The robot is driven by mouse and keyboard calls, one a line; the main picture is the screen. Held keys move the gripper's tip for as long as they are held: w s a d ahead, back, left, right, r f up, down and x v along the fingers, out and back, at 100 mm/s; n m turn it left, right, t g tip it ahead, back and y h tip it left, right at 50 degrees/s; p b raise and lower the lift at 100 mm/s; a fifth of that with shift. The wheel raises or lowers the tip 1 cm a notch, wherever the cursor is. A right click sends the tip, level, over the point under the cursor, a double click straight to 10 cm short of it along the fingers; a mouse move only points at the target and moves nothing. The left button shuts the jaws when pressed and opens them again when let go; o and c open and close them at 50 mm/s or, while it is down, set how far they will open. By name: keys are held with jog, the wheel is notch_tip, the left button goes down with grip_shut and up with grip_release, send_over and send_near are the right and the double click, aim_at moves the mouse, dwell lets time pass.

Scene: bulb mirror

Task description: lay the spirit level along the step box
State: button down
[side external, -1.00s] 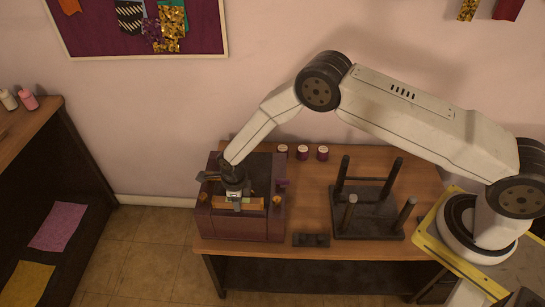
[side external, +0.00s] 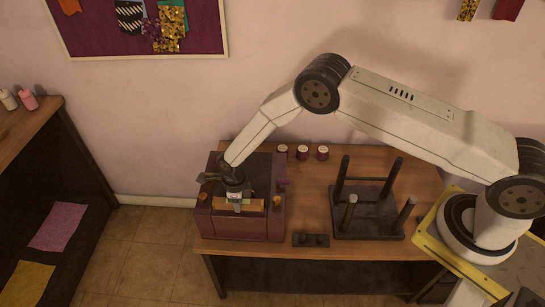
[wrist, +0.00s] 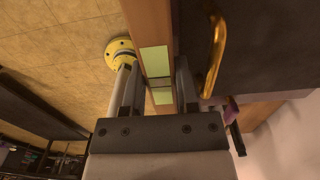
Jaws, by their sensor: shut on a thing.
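The spirit level, a narrow orange-brown bar (side external: 253,205), lies level over the near part of the step box (side external: 240,227), lengthwise along its front edge. The step box is purple with a dark top and small brass knobs. My gripper (side external: 236,200) points down and is shut across the middle of the level. In the wrist view the two fingers (wrist: 157,90) straddle the level (wrist: 153,62), whose pale green panels show between them. The fingers hide part of it. Whether its underside touches the box cannot be told.
A dark stool or rack with upright posts (side external: 368,222) stands right of the box, with a small dark block (side external: 311,240) nearer the front edge. Several small jars (side external: 302,153) stand at the back. A brass handle (wrist: 216,55) rises beside the level in the wrist view.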

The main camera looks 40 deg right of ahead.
jog(key=shift+f, duration=0.45)
jog(key=shift+f, duration=0.2)
jog(key=shift+c, duration=1.4)
grip_release()
jog(key=shift+r, duration=0.15)
jog(key=shift+r, duration=3.35)
